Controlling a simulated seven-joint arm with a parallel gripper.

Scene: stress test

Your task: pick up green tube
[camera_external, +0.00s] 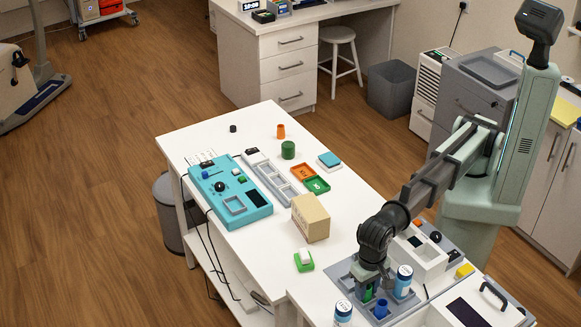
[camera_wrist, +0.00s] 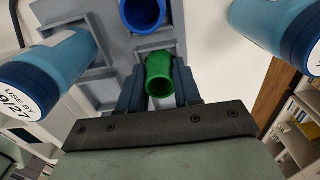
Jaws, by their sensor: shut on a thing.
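The green tube (camera_wrist: 159,74) stands between the two fingers of my gripper (camera_wrist: 158,92) in the wrist view. The fingers are shut on its sides. In the external view my gripper (camera_external: 372,284) points down over the grey tray (camera_external: 345,268), and a little of the green tube (camera_external: 367,294) shows between the fingers. I cannot tell whether the tube is lifted off the tray. A blue tube (camera_wrist: 143,14) stands close by, just beyond the green one in the wrist view; it also shows in the external view (camera_external: 381,309).
Blue-and-white canisters (camera_external: 403,281) and (camera_external: 343,313) stand on either side of my gripper. A cardboard box (camera_external: 310,218) stands on the white table behind it. The table between the box and the teal panel (camera_external: 230,195) has free room.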

